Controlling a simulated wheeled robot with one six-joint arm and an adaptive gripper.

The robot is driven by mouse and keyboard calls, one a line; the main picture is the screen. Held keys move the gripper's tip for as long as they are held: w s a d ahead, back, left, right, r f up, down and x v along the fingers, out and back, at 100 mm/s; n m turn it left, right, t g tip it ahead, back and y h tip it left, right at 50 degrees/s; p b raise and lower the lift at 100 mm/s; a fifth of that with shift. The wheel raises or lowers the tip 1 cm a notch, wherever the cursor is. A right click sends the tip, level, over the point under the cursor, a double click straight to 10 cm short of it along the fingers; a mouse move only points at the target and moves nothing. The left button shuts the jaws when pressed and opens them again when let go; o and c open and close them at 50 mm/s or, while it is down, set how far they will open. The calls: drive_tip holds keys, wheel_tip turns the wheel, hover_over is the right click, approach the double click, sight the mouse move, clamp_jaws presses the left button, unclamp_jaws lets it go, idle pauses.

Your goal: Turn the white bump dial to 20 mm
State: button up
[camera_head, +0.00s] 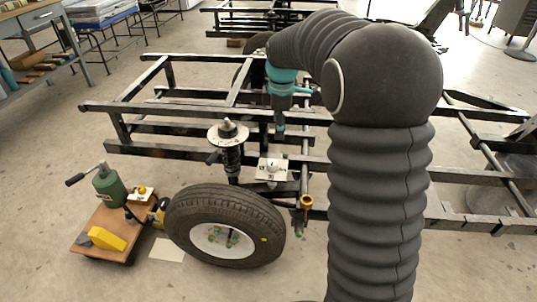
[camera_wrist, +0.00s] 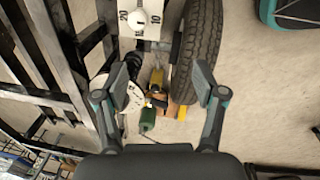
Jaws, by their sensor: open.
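The white bump dial (camera_head: 271,168) is a small round knob on a white panel (camera_head: 266,177), by the frame rail to the right of the suspension spring. In the wrist view the white dial (camera_wrist: 140,17) is at the top edge, partly cut off along with its panel. The numbers 20 and 10 show on either side of it. I cannot tell where the dial points. My gripper (camera_wrist: 160,82) is open and empty, its two fingers spread apart and clear of the dial. In the head view my gripper (camera_head: 279,122) hangs pointing down, above and behind the panel.
Black frame rails (camera_head: 190,150) surround the area. A wooden trolley (camera_head: 105,222) with a green jack (camera_head: 108,185) stands at left.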

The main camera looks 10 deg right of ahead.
sight(272, 162)
drive_tip(key=w+f+n+g, duration=0.1)
drive_tip(key=w+f+n, duration=0.4)
drive_tip(key=w+f, duration=0.35)
wheel_tip(272, 162, down, 14)
drive_tip(key=shift+s, duration=0.15)
drive_tip(key=shift+c, duration=0.2)
drive_tip(key=c, duration=1.1)
